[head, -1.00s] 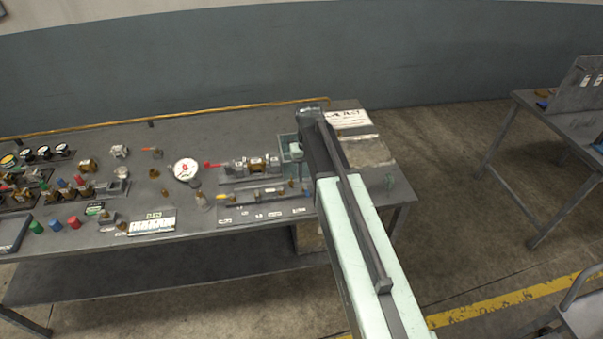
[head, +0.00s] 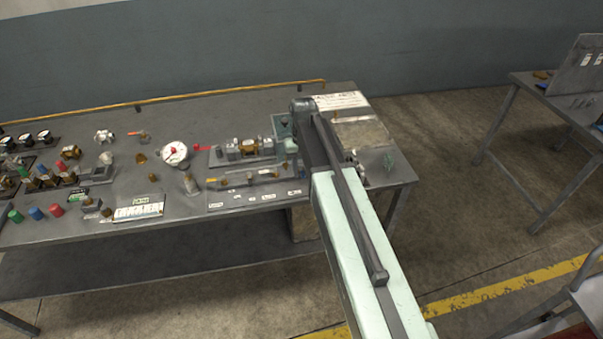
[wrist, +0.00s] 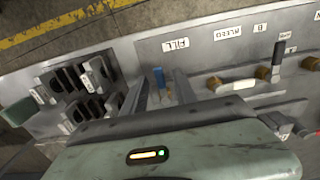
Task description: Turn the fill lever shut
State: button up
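The fill lever (wrist: 159,77) is a small blue handle below the upside-down FILL label (wrist: 176,45) in the wrist view. My gripper (wrist: 163,94) is open, with one grey finger on each side of the blue lever. I cannot tell whether either finger touches it. The lever's base is partly hidden by my gripper's body. In the head view, my arm hides the gripper and the fill lever at the right end of the valve panel (head: 225,203).
A black-handled valve (wrist: 279,56) and a pale handle (wrist: 236,86) stand right of the lever in the wrist view. Black clip-like parts (wrist: 75,95) lie left. A round gauge (head: 174,154) and several fittings crowd the bench (head: 120,240).

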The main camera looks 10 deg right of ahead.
grip_shut()
jog(key=m, duration=0.2)
jog(key=a+m, duration=0.1)
jog(key=shift+w+a+m, duration=0.1)
jog(key=shift+a+m, duration=0.05)
jog(key=shift+m, duration=0.25)
jog(key=m, duration=0.2)
jog(key=w+a+m, duration=0.1)
jog(key=m, duration=0.1)
jog(key=shift+a, duration=0.2)
jog(key=m, duration=0.3)
jog(key=w+a+m, duration=0.1)
jog(key=m, duration=0.1)
jog(key=shift+w+a+m, duration=0.1)
jog(key=shift+w+m, duration=0.2)
jog(key=shift+m, duration=0.55)
jog(key=shift+w+m, duration=0.3)
jog(key=shift+m, duration=0.6)
jog(key=shift+w+a+m, duration=0.1)
jog(key=shift+w+m, duration=0.2)
jog(key=shift+m, duration=0.55)
